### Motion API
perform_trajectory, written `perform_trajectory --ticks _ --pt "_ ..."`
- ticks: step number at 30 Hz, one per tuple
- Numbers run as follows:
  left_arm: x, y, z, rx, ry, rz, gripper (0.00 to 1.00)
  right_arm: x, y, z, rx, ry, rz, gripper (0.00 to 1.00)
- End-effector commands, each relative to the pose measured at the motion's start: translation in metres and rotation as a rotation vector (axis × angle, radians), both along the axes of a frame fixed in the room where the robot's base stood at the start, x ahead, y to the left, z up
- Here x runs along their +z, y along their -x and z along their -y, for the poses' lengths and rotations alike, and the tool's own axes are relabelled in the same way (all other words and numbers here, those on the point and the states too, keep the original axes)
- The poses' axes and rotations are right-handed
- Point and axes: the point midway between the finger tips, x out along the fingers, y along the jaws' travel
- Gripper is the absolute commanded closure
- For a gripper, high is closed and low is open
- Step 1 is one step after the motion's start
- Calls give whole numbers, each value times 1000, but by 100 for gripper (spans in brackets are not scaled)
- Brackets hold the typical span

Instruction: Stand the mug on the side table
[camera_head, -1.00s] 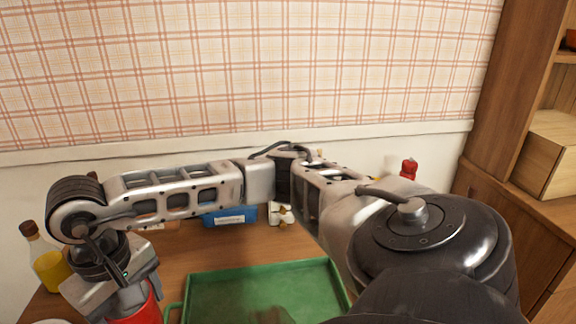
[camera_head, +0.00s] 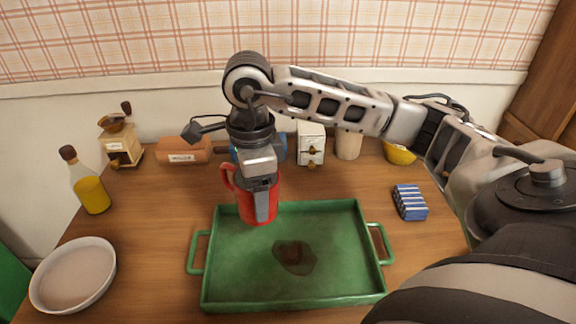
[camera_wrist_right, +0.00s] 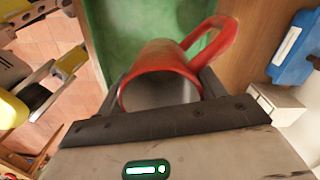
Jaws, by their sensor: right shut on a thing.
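A red mug (camera_head: 242,202) with a handle on its left hangs upright in my right gripper (camera_head: 262,205). The gripper is shut on the mug, over the back left part of the green tray (camera_head: 300,300). I cannot tell how far above the tray the mug is. The right wrist view also shows the mug (camera_wrist_right: 165,62) between the fingers, its mouth toward the camera and its inside grey. The tray lies on a wooden table (camera_head: 150,235) and has a dark brown stain on its floor. My left gripper is not in view.
A white bowl (camera_head: 75,275) and an oil bottle (camera_head: 90,190) stand at the left. A grinder (camera_head: 120,145), a brown box (camera_head: 183,150), a white box (camera_head: 311,145) and a yellow bowl (camera_head: 399,153) line the back. A blue striped packet (camera_head: 410,202) lies right of the tray.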

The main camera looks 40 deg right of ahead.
Motion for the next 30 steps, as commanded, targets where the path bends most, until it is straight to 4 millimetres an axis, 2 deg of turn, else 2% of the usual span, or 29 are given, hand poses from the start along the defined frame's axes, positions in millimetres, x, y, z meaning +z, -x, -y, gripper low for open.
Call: perform_trajectory --ticks 3,18,24,30 --pt "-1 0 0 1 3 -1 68 3 3 14 -376 -2 -9 62" --pt "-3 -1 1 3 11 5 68 21 17 65 -1916 -13 -31 62" --pt "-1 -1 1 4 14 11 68 27 21 78 -2308 -22 -29 62" --pt "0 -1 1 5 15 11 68 26 16 85 -2451 -27 -32 62"
